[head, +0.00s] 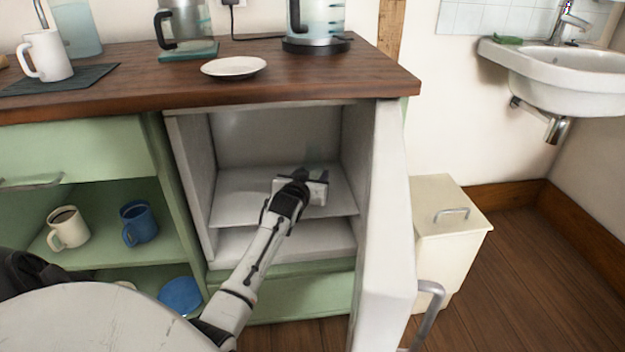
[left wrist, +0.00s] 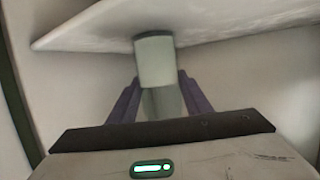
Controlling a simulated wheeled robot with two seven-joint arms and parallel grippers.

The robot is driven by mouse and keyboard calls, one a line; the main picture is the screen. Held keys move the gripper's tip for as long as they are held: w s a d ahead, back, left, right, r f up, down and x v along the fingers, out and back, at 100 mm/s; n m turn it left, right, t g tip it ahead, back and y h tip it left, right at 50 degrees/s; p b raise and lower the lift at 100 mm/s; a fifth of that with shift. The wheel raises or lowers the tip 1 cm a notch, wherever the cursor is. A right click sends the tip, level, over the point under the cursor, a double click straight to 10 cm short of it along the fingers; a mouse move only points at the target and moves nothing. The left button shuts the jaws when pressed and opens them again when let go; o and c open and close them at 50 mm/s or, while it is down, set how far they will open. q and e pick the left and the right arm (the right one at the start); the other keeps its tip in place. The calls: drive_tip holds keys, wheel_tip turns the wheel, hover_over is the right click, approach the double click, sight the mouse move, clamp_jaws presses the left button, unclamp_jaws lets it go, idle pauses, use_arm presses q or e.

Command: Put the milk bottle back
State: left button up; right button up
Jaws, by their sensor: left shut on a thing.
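My left arm reaches into an open white fridge (head: 275,135) under the counter, and my left gripper (head: 305,183) is above its shelf (head: 235,192). In the left wrist view the left gripper (left wrist: 160,105) is shut on a pale cylinder with a dark band at its far end, which looks like the milk bottle (left wrist: 155,60). That end meets or nearly meets the white shelf (left wrist: 220,22) in the picture; I cannot tell if they touch. In the head view I cannot make out the bottle at the gripper. My right gripper is not in view.
The fridge door (head: 385,230) stands open on the right. Fridge walls are close around my arm. The counter (head: 330,75) above holds a plate (head: 234,67), a kettle (head: 315,22) and a white mug (head: 46,56). Mugs stand on the green shelf (head: 105,247) left. A cream bin (head: 445,240) stands right.

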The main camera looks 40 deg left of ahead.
use_arm(q)
drive_tip(key=shift+r, duration=0.1)
drive_tip(key=o, duration=1.4)
drive_tip(key=shift+r, duration=0.1)
drive_tip(key=shift+s+d+p, duration=0.25)
drive_tip(key=shift+s+p, duration=0.1)
drive_tip(key=p+v, duration=0.3)
drive_tip(key=v, duration=0.3)
drive_tip(key=shift+s+d+r, duration=0.15)
drive_tip(key=shift+s+r, duration=0.1)
drive_tip(key=shift+s, duration=0.05)
drive_tip(key=p+v, duration=0.1)
drive_tip(key=v, duration=0.3)
drive_tip(key=shift+s+d, duration=0.1)
drive_tip(key=shift+s, duration=0.1)
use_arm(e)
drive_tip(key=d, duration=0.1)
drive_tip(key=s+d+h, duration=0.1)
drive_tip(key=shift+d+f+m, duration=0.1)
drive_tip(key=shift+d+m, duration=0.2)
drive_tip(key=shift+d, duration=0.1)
